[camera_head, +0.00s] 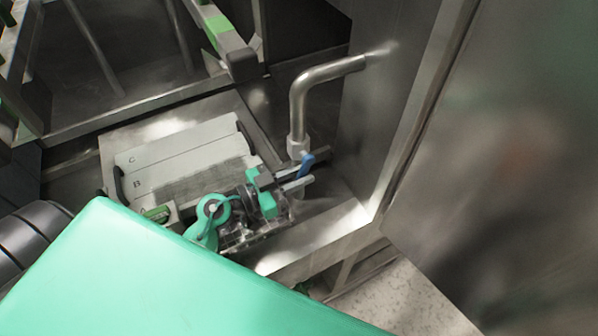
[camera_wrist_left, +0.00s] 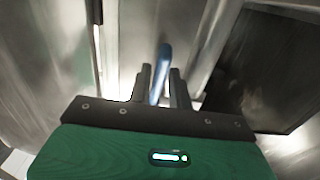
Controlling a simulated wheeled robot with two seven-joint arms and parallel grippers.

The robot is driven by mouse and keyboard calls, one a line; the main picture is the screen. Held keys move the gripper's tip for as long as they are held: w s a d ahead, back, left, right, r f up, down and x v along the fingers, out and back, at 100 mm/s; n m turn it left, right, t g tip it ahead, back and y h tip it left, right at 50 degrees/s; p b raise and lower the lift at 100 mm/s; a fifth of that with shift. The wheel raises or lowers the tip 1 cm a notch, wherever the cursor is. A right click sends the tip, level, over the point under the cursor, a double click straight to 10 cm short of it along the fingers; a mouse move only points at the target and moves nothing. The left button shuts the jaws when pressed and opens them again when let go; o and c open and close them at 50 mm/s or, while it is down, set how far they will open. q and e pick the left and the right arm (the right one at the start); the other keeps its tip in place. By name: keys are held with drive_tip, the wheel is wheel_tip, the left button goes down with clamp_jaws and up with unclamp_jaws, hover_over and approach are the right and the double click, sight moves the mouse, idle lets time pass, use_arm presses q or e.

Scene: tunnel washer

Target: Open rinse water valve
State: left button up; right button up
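The rinse water valve has a blue lever handle (camera_head: 306,164) below a bent metal pipe (camera_head: 305,100) with a light collar, in the middle of the head view. My left gripper (camera_head: 304,170) reaches in from the lower left. Its two fingers lie on either side of the blue handle. In the left wrist view the handle (camera_wrist_left: 161,70) rises between the fingers (camera_wrist_left: 160,88), with a small gap showing at the right finger. The fingers look apart, not clamped. The lower end of the handle is partly hidden by the fingers. My right gripper is not in view.
A metal wall (camera_head: 385,110) stands close to the right of the pipe, and a metal frame edge (camera_head: 320,240) runs below. A panel with dark handles (camera_head: 185,155) lies left of the gripper. A green-marked bar (camera_head: 222,35) hangs above. Speckled floor (camera_head: 400,295) shows lower right.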

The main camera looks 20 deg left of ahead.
use_arm(q)
drive_tip(key=shift+d, duration=0.15)
clamp_jaws()
drive_tip(key=shift+w+d+f+t+h+b, duration=0.1)
drive_tip(key=shift+w+f+t+h+b, duration=0.2)
drive_tip(key=shift+b, duration=0.55)
drive_tip(key=shift+d+f+t+h+b, duration=0.15)
drive_tip(key=shift+t+h+b, duration=0.3)
drive_tip(key=shift+b, duration=0.35)
drive_tip(key=shift+w+d+r+t+b, duration=0.1)
drive_tip(key=shift+w+r+t+b, duration=0.15)
drive_tip(key=shift+t+b, duration=0.15)
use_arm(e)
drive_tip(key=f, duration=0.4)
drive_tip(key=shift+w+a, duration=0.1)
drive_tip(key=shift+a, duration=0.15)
